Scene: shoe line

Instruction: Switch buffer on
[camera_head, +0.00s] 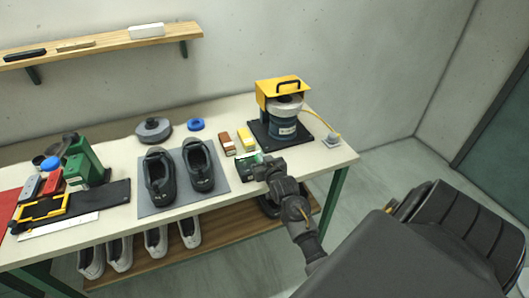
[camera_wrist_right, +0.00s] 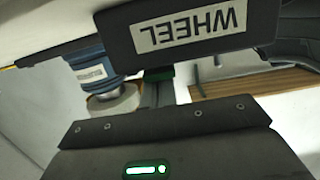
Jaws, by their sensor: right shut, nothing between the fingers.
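The buffer (camera_head: 283,122) stands on a dark base plate at the right part of the table, with a yellow hood, a pale wheel and a blue motor body. Its blue body (camera_wrist_right: 85,68) also shows at the left of the right wrist view. My right gripper (camera_head: 263,167) is shut and empty, in front and to the left of the buffer, by a small green box (camera_head: 246,160). A dark panel lettered WHEEL (camera_wrist_right: 190,32) appears upside down in the right wrist view. I cannot tell whether the gripper touches the box. My left gripper is not in view.
Two dark shoes (camera_head: 178,172) lie on a grey mat left of my right gripper. Red-brown (camera_head: 227,144) and yellow (camera_head: 246,138) blocks sit behind the green box. A yellow cable runs to a small pale box (camera_head: 331,141) near the table's right edge.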

